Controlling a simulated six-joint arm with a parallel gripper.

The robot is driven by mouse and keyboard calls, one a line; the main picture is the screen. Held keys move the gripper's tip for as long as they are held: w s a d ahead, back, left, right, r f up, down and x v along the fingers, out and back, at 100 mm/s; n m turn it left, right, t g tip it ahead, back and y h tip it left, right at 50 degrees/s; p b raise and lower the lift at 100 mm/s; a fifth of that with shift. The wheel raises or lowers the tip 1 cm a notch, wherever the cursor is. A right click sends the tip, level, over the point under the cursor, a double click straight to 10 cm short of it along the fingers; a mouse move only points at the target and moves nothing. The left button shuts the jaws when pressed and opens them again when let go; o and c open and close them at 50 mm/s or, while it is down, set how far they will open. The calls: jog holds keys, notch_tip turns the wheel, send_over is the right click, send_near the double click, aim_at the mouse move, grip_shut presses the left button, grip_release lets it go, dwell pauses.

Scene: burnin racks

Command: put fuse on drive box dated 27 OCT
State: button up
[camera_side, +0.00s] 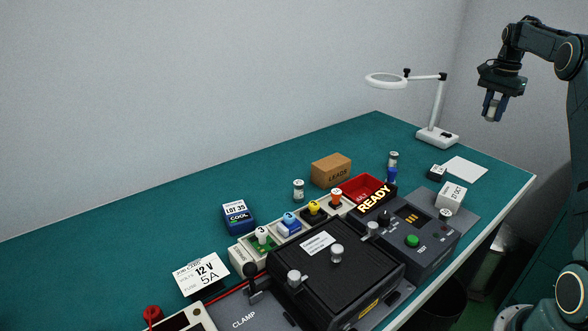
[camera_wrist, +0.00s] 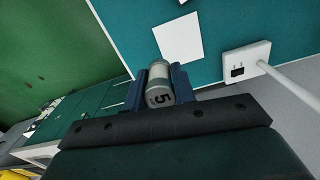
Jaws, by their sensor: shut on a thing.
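My gripper (camera_side: 492,108) is raised at the upper right, well above the bench. It is shut on a fuse, a silvery-grey cylinder; in the wrist view the fuse (camera_wrist: 158,82) sits between the blue fingers, its end cap marked "5".
A white sheet (camera_side: 465,169) lies by the magnifier lamp (camera_side: 437,135). The black clamp fixture (camera_side: 338,268) and grey test box (camera_side: 413,240) fill the front. A job card (camera_side: 201,273) reads 12 V, 5A.

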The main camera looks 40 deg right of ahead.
jog(key=a+r, duration=0.3)
jog(key=a, duration=0.4)
jog(key=r, duration=0.2)
send_over(453, 191)
jog(key=shift+f, duration=0.3)
jog(key=shift+f, duration=0.1)
notch_tip(453, 191, down, 20)
jog(key=shift+r, duration=0.1)
dwell(0.5)
jog(key=shift+d, duration=0.1)
jog(key=o, duration=1)
